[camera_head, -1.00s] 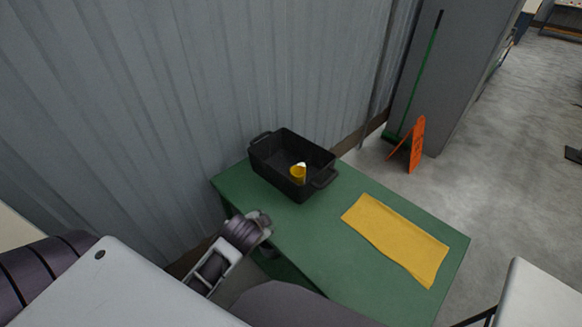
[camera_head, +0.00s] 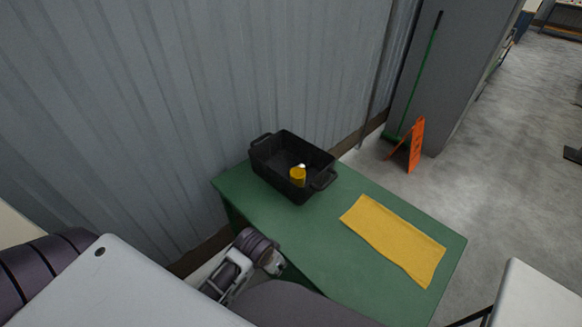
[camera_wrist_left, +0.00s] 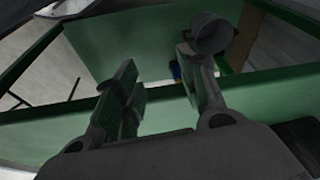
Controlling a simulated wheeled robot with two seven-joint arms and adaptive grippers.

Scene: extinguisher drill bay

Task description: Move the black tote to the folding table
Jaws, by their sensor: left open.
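The black tote (camera_head: 270,172) sits upright at the back left of a green table (camera_head: 300,235), near the corrugated wall, with a handle at each end. A small yellow item (camera_head: 298,177) with a white top is inside it. My left gripper (camera_head: 272,263) is at the table's near left edge, apart from the tote. In the left wrist view its two fingers (camera_wrist_left: 165,92) are spread with nothing held between them, and green table parts lie beyond. The tote cannot be made out there. My right gripper is not in view. I cannot tell which table is the folding table.
A yellow cloth (camera_head: 393,238) lies flat on the right part of the green table. An orange floor sign (camera_head: 414,145) and a green pole (camera_head: 424,75) stand behind it. Another table (camera_head: 562,22) is far at the upper right. Grey floor is open on the right.

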